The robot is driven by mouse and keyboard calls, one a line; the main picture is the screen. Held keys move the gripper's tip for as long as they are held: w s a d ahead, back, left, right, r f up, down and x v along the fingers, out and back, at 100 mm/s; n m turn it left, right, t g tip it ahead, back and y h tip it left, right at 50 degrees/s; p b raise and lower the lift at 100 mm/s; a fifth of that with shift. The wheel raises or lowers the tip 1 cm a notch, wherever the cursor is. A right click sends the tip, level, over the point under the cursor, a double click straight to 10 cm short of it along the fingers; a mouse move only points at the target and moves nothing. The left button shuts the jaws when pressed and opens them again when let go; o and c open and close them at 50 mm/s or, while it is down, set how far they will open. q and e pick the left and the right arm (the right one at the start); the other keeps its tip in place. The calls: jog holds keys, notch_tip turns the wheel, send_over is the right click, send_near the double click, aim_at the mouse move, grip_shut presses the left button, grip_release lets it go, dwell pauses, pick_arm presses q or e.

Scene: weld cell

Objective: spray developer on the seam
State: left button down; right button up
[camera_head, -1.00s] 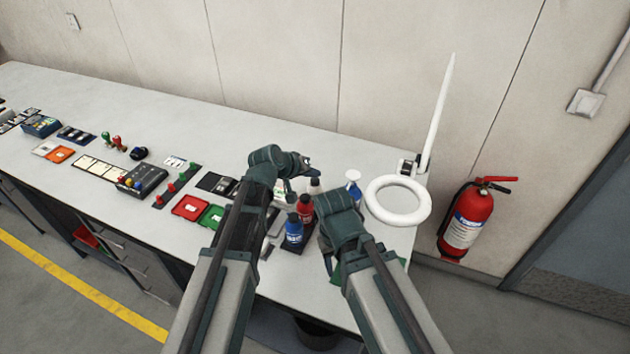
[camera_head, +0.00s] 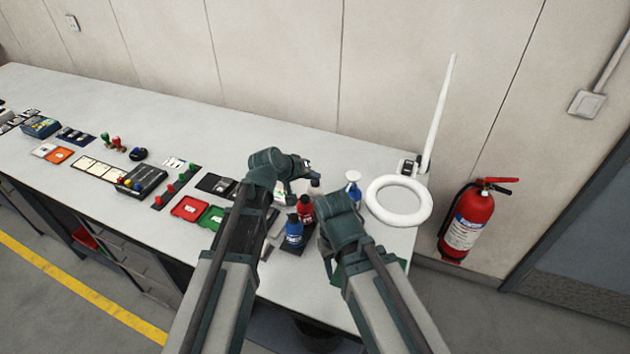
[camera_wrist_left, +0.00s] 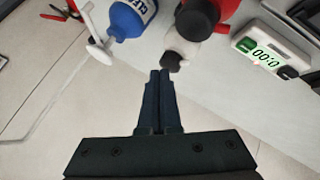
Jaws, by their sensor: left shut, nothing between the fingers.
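My left gripper (camera_head: 306,168) is over the back of the bench near a group of bottles. In the left wrist view its fingers (camera_wrist_left: 160,74) are shut together and empty, with the tips at the black cap of a white bottle (camera_wrist_left: 186,48); I cannot tell whether they touch. A red bottle (camera_head: 306,208) and a blue bottle (camera_head: 293,232) stand on a dark tray. In the wrist view the red bottle (camera_wrist_left: 222,10) and the blue cleaner bottle (camera_wrist_left: 132,16) flank the white one. The right arm's wrist shows, but its fingers are hidden. No seam is distinguishable.
A blue spray bottle with a white top (camera_head: 353,188) stands beside a white ring lamp (camera_head: 398,222) at the bench's right end. A digital display device (camera_wrist_left: 268,46) lies near the bottles. A red tray (camera_head: 190,208) and green tray (camera_head: 211,217) sit farther left.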

aim_at(313, 183)
pick_arm(q)
jog(key=shift+f, duration=0.2)
pick_arm(e)
jog(key=shift+f, duration=0.15)
pick_arm(q)
jog(key=shift+r, duration=0.1)
jog(key=shift+r+p, duration=0.8)
jog(key=shift+r, duration=0.05)
pick_arm(e)
jog(key=shift+r, duration=0.9)
pick_arm(q)
notch_tip(313, 183, up, 5)
jog(key=p, duration=0.5)
pick_arm(e)
notch_tip(313, 183, up, 5)
jog(key=shift+r, duration=0.1)
grip_shut()
